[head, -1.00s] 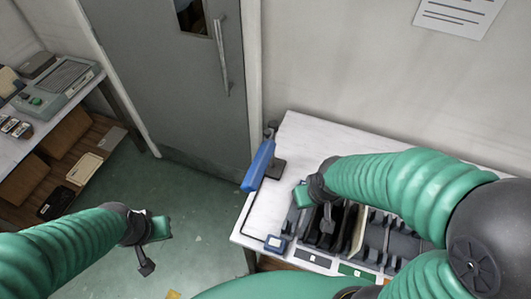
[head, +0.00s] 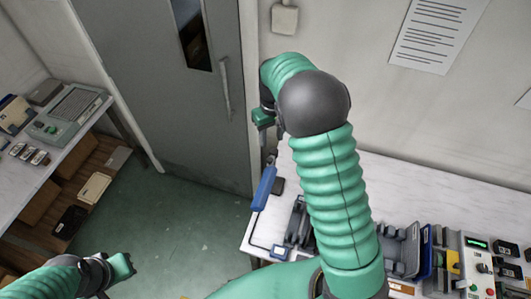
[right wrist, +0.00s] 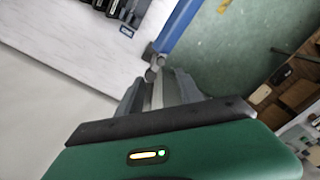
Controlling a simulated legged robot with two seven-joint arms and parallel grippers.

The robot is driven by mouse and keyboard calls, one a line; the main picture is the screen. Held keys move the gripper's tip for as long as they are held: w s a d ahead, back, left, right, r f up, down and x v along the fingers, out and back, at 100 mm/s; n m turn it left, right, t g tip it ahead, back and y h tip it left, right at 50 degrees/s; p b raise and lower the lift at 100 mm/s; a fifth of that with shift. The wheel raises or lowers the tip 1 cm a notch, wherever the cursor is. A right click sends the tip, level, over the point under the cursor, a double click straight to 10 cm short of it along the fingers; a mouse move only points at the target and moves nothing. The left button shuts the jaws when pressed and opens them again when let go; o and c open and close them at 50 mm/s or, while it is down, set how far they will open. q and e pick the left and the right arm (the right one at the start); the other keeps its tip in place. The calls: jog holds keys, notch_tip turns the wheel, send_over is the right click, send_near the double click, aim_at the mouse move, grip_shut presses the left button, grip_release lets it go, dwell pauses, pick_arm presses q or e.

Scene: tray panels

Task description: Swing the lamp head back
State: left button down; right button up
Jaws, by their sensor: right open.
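The lamp has a long blue head (head: 263,188) and a dark base (head: 278,186) at the left end of the white table. In the head view the blue head hangs over the table's left edge. My right gripper (head: 263,118) is above and beyond the lamp, apart from it, partly hidden by its own arm. In the right wrist view my right gripper (right wrist: 156,88) is open and empty, with the lamp's grey joint just ahead of the fingertips and the blue head (right wrist: 180,25) beyond. My left gripper (head: 112,272) is at lower left, away from the lamp; its jaws are unclear.
The white table (head: 400,188) holds dark trays (head: 298,225) and a control box (head: 478,262) at right. A grey door (head: 160,90) and wall stand behind. A side bench (head: 65,125) is at left. Green floor (head: 190,225) between is clear.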

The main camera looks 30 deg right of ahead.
jog(key=p, duration=0.2)
send_over(270, 158)
jog(key=d, duration=0.1)
notch_tip(270, 158, down, 7)
jog(key=f, duration=0.1)
jog(key=a+f+p, duration=0.1)
jog(key=f, duration=0.2)
jog(key=shift+a, duration=0.3)
jog(key=shift+s+a, duration=0.15)
jog(key=shift+a, duration=0.25)
jog(key=shift+d+f, duration=0.1)
jog(key=shift+d, duration=0.2)
jog(key=shift+c, duration=0.4)
jog(key=shift+d+f, duration=0.15)
jog(key=shift+d, duration=0.45)
jog(key=c, duration=0.7)
grip_shut()
jog(key=shift+a, duration=0.1)
pick_arm(q)
jog(key=r, duration=0.3)
jog(key=shift+w+d+r, duration=0.25)
jog(key=shift+w+r, duration=0.1)
jog(key=shift+w, duration=0.05)
pick_arm(e)
jog(key=shift+w+a, duration=0.2)
jog(key=shift+a, duration=0.05)
jog(key=shift+d, duration=0.15)
